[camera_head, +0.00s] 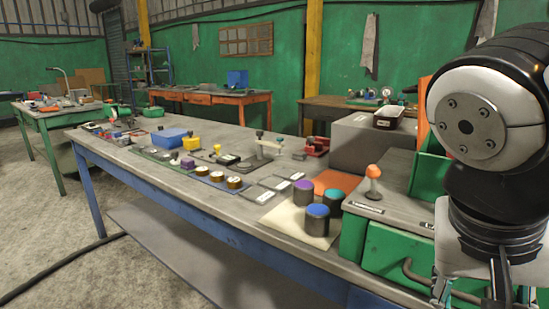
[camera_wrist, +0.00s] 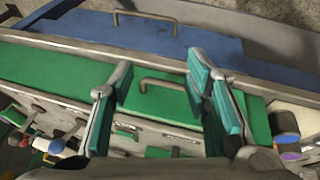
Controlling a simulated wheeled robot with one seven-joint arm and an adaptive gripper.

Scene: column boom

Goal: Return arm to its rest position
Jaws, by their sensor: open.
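My arm stands at the right edge of the head view, its white and black joint (camera_head: 472,125) large and close. My gripper (camera_head: 488,296) hangs at the lower right there, partly cut off by the bottom edge. In the wrist view my gripper (camera_wrist: 160,78) has its two teal-padded fingers wide apart, with nothing between them. Behind the fingers is a green drawer cabinet (camera_wrist: 60,72) with metal handles. The fingers look apart from it, but the exact gap cannot be told.
A long workbench (camera_head: 225,140) with many small parts runs leftward. Near its right end are dark cylinders with purple, green and blue tops (camera_head: 317,222) and an orange-topped knob (camera_head: 373,180). The green cabinet (camera_head: 385,258) is close beside my arm. Open floor (camera_head: 50,235) lies at left.

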